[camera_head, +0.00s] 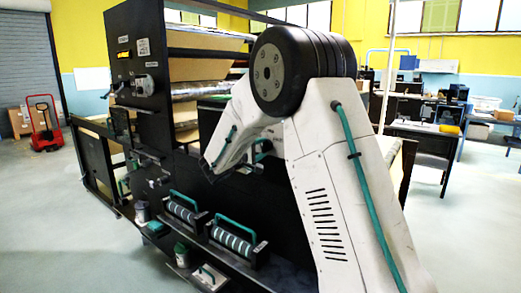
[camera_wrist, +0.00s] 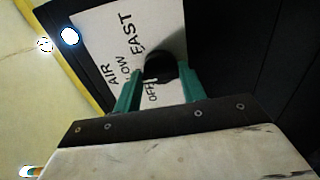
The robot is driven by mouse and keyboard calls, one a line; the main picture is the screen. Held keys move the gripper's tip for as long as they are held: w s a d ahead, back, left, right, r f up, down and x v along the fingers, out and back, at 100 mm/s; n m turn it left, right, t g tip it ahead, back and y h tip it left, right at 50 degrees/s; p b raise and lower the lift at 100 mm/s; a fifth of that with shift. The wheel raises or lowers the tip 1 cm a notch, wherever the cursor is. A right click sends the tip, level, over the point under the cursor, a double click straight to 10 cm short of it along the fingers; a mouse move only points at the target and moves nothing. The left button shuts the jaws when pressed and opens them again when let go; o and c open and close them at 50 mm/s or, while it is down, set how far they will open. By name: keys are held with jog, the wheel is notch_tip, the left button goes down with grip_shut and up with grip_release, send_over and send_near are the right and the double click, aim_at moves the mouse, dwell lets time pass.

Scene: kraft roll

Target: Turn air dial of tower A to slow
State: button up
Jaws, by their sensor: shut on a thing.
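In the wrist view, the black air dial (camera_wrist: 160,64) sits on a white plate (camera_wrist: 110,32) printed AIR, OFF, SLOW (partly covered) and FAST. My gripper (camera_wrist: 161,73) has its green fingers shut on the dial, one on each side. The dial's face is dark, and I cannot tell for sure which word it points to. In the head view, my white arm hides the gripper and the dial. The dark machine frame (camera_head: 149,95) stands left of the arm there, with rolls of brown paper in it.
Green-handled roller tools (camera_head: 232,239) sit on a low shelf at the frame's foot. A red pallet jack (camera_head: 43,125) stands at the far left. Desks (camera_head: 425,130) fill the back right. The floor at left front is clear.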

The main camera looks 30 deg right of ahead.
dwell(0.5)
jog(key=o, duration=1)
jog(key=v, duration=0.8)
